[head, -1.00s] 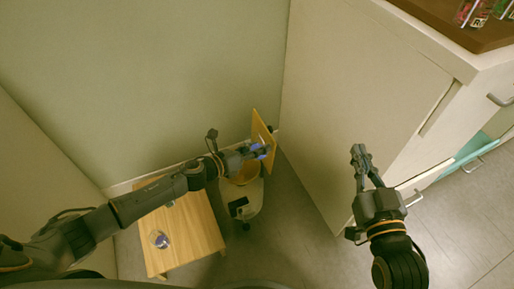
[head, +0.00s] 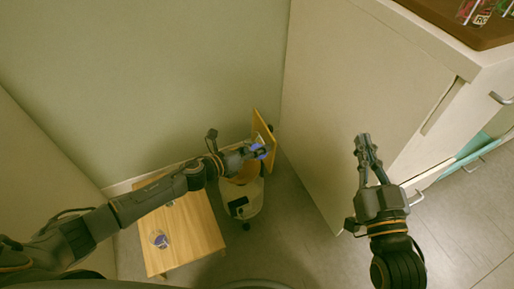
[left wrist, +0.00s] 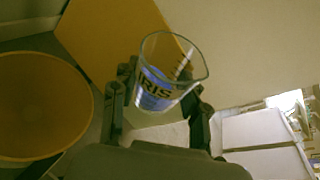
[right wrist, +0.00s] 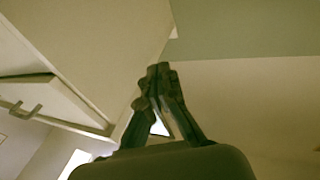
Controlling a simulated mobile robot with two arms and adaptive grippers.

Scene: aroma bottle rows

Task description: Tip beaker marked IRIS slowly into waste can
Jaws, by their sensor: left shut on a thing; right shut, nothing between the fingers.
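The clear glass beaker marked IRIS (left wrist: 162,80), with a blue label, is in my left gripper (left wrist: 158,108), which is shut on it. In the left wrist view its open rim and spout show; I cannot make out its contents. In the head view my left gripper (head: 257,152) and the beaker's blue label (head: 259,151) are at the open waste can (head: 238,196). The can's round opening (left wrist: 40,105) is left of the beaker in the left wrist view, and the beaker looks beside it. My right gripper (head: 364,145) is shut and empty, near the cabinet.
The can's yellow lid (head: 262,130) stands open behind the left gripper. A wooden table (head: 195,235) at the lower left holds another glass beaker (head: 160,240) with a purple mark. A tall pale cabinet (head: 370,90) stands on the right. Grey floor between is clear.

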